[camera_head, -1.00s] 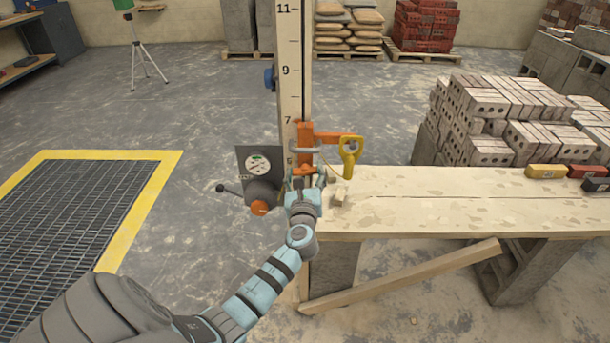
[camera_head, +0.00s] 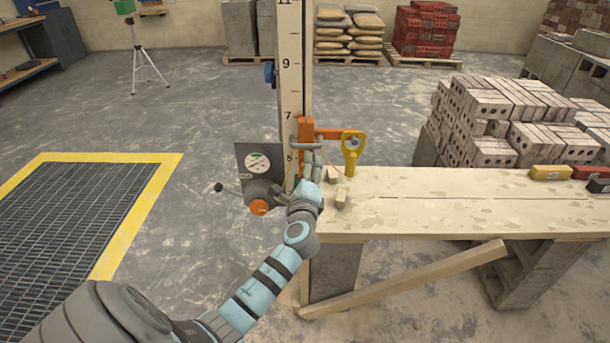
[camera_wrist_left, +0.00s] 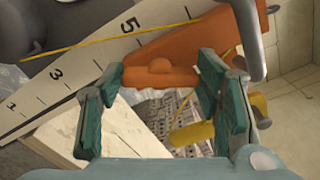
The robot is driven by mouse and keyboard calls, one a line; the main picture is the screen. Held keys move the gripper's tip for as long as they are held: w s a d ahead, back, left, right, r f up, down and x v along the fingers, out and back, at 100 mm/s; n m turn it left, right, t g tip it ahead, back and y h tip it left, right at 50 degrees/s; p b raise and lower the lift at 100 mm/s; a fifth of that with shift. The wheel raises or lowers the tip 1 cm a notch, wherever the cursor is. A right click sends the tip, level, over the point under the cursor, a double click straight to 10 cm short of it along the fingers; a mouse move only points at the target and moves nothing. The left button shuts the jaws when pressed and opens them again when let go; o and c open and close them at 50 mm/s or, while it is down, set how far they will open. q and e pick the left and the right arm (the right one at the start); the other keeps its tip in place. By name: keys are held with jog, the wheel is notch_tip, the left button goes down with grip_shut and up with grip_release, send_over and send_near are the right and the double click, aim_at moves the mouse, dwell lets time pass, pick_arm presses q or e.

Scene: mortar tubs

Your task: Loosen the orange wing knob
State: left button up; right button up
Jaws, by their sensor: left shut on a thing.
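An orange clamp (camera_head: 305,130) sits on the upright measuring staff (camera_head: 291,85) at the left end of the bench. My left gripper (camera_head: 311,162) reaches its lower part from the front and hides most of the wing knob in the head view. In the left wrist view, the orange wing knob (camera_wrist_left: 160,69) lies between the two teal fingers of my left gripper (camera_wrist_left: 163,78), which is shut on it. The staff's scale (camera_wrist_left: 75,65) runs behind it. My right gripper is in neither view.
A yellow-handled part (camera_head: 352,146) hangs right of the clamp. A grey gauge box (camera_head: 250,158) with a lever and a round orange knob (camera_head: 258,207) stands left. Small wood blocks (camera_head: 340,197) lie on the bench (camera_head: 450,205), whose middle is clear.

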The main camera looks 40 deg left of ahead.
pick_arm(q)
jog(key=n+b, duration=0.2)
jog(key=n, duration=0.3)
jog(key=shift+f+n, duration=0.1)
jog(key=shift+n, duration=0.2)
dwell(0.4)
jog(key=o, duration=1.2)
jog(key=shift+c, duration=0.2)
jog(key=v, duration=1.2)
